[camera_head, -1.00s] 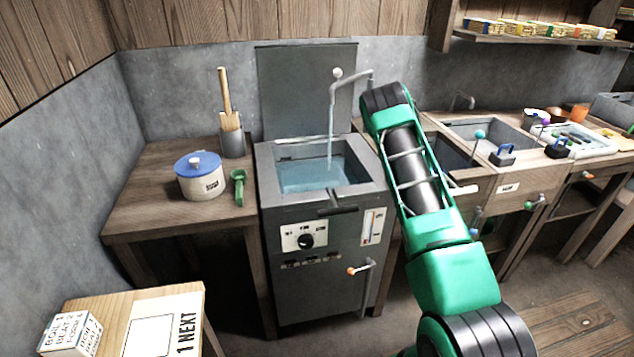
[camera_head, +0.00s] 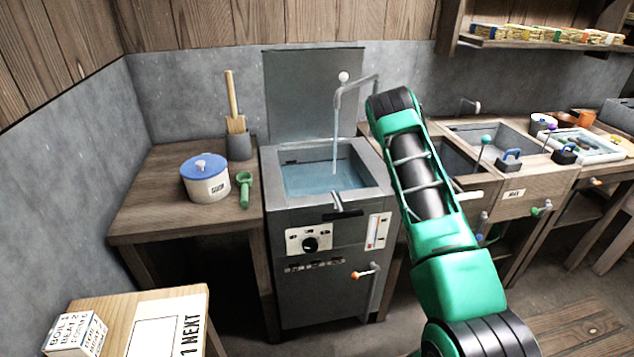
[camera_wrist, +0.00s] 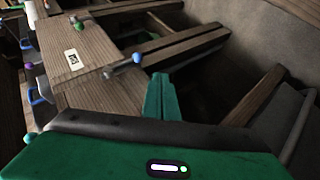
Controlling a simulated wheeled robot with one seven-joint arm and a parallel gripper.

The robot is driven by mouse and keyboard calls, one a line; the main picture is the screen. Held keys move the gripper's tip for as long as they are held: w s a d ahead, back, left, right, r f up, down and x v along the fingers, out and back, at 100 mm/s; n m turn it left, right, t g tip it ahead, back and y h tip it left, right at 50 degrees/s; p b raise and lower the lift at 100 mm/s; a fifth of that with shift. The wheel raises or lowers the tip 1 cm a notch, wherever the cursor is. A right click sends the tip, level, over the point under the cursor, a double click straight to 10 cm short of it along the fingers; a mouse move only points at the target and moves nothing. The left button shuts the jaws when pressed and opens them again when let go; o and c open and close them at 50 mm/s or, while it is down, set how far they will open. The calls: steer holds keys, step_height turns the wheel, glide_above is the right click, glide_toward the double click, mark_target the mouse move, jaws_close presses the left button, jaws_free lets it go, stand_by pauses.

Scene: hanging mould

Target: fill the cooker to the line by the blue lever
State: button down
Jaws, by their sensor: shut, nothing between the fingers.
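The grey cooker (camera_head: 325,262) stands in the middle with its lid raised behind. Water (camera_head: 310,178) lies in its basin, and a stream falls from the bent spout (camera_head: 358,86). I cannot make out a fill line in the basin. A blue-knobbed lever (camera_wrist: 137,58) sticks out from a wooden bench front in the wrist view. In the head view a small bluish handle (camera_head: 483,218) shows right of my arm. My gripper (camera_wrist: 160,78) is shut and empty, close to the blue knob, with a visible gap to its right.
A blue-lidded pot (camera_head: 206,184), a green scoop (camera_head: 244,188) and a brush holder (camera_head: 238,145) stand on the left table. The cooker front has a dial, a gauge (camera_head: 376,232) and an orange-tipped lever (camera_head: 366,272). Sinks and more levers lie right of my arm.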

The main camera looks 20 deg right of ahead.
steer(key=s+a+r+m+g+y, duration=0.1)
steer(key=s+a+r+m+g, duration=0.2)
steer(key=r, duration=0.5)
steer(key=a+r+m+g+y, duration=0.1)
steer(key=a+r+m+y, duration=0.2)
steer(key=r, duration=0.4)
steer(key=s+a+r+y, duration=0.2)
steer(key=s+a+r, duration=0.2)
steer(key=a, duration=0.4)
steer(key=s+a+r+y, duration=0.2)
steer(key=s+a+r, duration=0.3)
steer(key=a+r, duration=0.2)
steer(key=s+a+r+m+y, duration=0.1)
steer(key=s+a+r, duration=0.3)
steer(key=a, duration=0.5)
step_height(320, 180, up, 2)
steer(key=shift+s+r+g+y, duration=0.15)
steer(key=shift+s+g+y, duration=0.2)
steer(key=shift+y, duration=0.25)
steer(key=shift+w, duration=0.1)
